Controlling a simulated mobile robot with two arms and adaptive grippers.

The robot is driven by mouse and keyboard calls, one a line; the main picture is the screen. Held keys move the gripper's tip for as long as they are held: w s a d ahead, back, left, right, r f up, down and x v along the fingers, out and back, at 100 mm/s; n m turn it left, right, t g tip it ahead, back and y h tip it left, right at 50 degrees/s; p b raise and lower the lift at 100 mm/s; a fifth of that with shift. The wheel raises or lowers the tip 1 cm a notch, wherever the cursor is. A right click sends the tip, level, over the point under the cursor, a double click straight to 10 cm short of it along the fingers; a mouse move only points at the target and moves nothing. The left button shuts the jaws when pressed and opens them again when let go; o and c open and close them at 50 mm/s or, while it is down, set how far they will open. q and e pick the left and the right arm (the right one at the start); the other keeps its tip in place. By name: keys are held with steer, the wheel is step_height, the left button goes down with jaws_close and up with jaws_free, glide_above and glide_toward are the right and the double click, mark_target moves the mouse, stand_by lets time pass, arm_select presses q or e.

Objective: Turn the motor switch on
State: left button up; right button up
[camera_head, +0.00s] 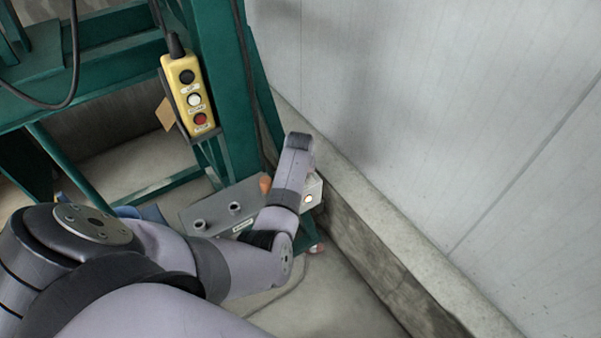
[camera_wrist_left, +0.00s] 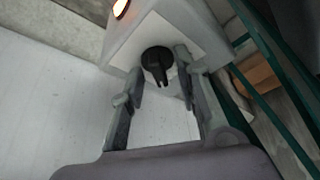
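The motor switch is a black rotary knob (camera_wrist_left: 157,61) on a pale plate on the side of a grey box (camera_wrist_left: 187,17). In the head view, part of the box (camera_head: 316,188) shows beside my left wrist, but the knob is hidden. My left gripper (camera_wrist_left: 160,66) is open in the left wrist view, with one finger on each side of the knob. Gaps show between the knob and the fingers; I cannot tell whether either finger touches it. In the head view, my left arm hides the fingers. My right gripper is not in view.
A lit orange-white lamp (camera_wrist_left: 120,8) is on the box. A yellow push-button pendant (camera_head: 188,97) hangs on the green frame (camera_head: 222,75). A pale wall (camera_head: 420,100) and its concrete ledge (camera_head: 365,205) stand close to the right of the arm.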

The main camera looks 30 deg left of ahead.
arm_select(q)
steer(key=shift+r, duration=0.1)
steer(key=shift+s+d+r, duration=0.1)
steer(key=shift+d+r, duration=0.05)
steer(key=shift+r, duration=0.3)
steer(key=v, duration=1.1)
steer(key=shift+f, duration=0.1)
